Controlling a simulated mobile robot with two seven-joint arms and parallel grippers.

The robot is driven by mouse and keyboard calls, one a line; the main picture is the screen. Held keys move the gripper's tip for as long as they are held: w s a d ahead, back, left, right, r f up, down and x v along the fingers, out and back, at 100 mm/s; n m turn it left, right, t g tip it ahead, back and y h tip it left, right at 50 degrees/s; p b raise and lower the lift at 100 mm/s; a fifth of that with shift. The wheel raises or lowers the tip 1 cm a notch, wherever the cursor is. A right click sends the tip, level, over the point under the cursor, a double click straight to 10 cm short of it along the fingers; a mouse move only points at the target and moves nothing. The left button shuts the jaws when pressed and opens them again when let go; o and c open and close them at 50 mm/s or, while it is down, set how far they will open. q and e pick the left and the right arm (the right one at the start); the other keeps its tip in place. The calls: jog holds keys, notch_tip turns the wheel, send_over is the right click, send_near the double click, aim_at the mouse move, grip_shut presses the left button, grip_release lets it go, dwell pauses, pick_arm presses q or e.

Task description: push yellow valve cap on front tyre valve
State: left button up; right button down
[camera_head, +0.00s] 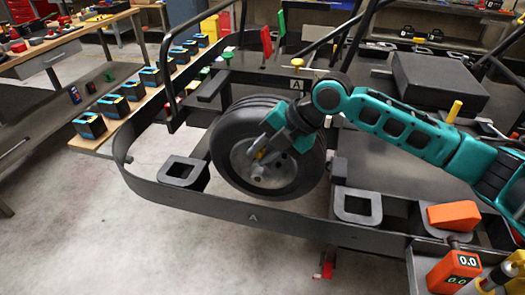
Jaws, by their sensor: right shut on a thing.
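The front tyre (229,128) is a black wheel with a grey hub, standing upright inside the kart's black frame. My right arm reaches in from the right, and my right gripper (261,151) is at the wheel's face, over the upper part of the hub. It is shut on a small yellow piece, which looks like the yellow valve cap (259,154). The tyre valve cannot be made out behind the fingers, so I cannot tell whether the cap touches it. My left gripper is not in view.
The black kart frame (252,217) curves around the wheel. An orange block (453,215) and an orange device with a display (453,270) are at the lower right. Several black-and-blue boxes (90,125) line a wooden shelf at the left. The floor at lower left is clear.

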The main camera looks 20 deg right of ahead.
jog(key=shift+s+a, duration=0.1)
jog(key=shift+s+a+r, duration=0.2)
jog(key=shift+s+a, duration=0.2)
jog(key=shift+s, duration=0.2)
dwell(1.5)
jog(key=shift+w+d+f, duration=0.15)
jog(key=shift+w+d, duration=0.35)
jog(key=shift+w, duration=0.3)
jog(key=c, duration=0.9)
grip_release()
jog(key=shift+d, duration=0.1)
jog(key=v, duration=1.2)
jog(key=shift+r, duration=0.55)
